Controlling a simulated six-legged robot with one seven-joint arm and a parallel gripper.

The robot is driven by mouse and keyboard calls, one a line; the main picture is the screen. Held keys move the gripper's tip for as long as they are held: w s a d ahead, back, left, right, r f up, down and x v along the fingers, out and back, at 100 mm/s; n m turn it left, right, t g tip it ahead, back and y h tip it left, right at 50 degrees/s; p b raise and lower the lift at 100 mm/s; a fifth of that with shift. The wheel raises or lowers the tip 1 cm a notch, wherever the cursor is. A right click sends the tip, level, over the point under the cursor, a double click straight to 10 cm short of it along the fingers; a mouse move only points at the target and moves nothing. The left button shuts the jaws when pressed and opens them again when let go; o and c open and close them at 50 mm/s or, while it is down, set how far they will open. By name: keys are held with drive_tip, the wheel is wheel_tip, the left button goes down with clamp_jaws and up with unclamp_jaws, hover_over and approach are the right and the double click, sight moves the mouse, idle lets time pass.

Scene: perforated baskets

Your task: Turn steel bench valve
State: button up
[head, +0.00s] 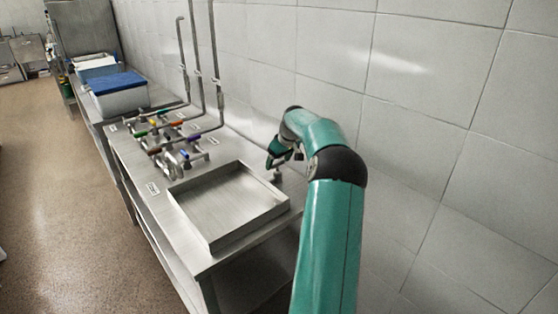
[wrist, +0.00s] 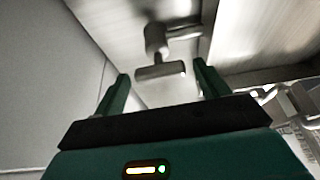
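The steel valve shows in the wrist view as a grey body with a short T-shaped handle (wrist: 160,72). In the head view the small grey valve (head: 277,175) stands on the steel bench (head: 188,245) near the wall, beside a tray's back right side. My gripper (head: 276,157) is just above it, at the end of my teal arm. In the wrist view my gripper (wrist: 162,70) is open, with one finger on each side of the handle in the picture. Gaps show between handle and fingers. Whether the handle is between the fingertips or just beyond them, I cannot tell.
An empty shallow steel tray (head: 250,235) lies on the bench left of my gripper. Several taps with coloured handles (head: 168,140) and upright pipes (head: 199,70) stand farther back. A white bin with a blue lid (head: 118,82) is beyond. The tiled wall (head: 420,110) limits room on the right.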

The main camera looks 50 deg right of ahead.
drive_tip(key=shift+o, duration=0.2)
drive_tip(key=shift+r, duration=0.1)
drive_tip(key=v, duration=1.3)
drive_tip(key=shift+s+r, duration=0.15)
drive_tip(key=shift+r, duration=0.15)
drive_tip(key=w+a+r+n, duration=0.1)
drive_tip(key=w+a+r, duration=0.1)
drive_tip(key=a, duration=0.9)
drive_tip(key=w+a+r, duration=0.1)
drive_tip(key=a+r, duration=0.2)
drive_tip(key=a, duration=0.8)
drive_tip(key=w+a+r+n, duration=0.1)
drive_tip(key=w+a+r, duration=0.1)
drive_tip(key=a, duration=0.9)
drive_tip(key=s+a, duration=0.4)
drive_tip(key=a, duration=0.3)
drive_tip(key=s+a, duration=0.4)
drive_tip(key=a, duration=0.3)
drive_tip(key=s+a+f+t+y, duration=0.1)
drive_tip(key=s+a+f, duration=0.6)
drive_tip(key=s+a, duration=0.3)
drive_tip(key=s, duration=0.3)
drive_tip(key=shift+a, duration=0.1)
drive_tip(key=shift+c, duration=0.4)
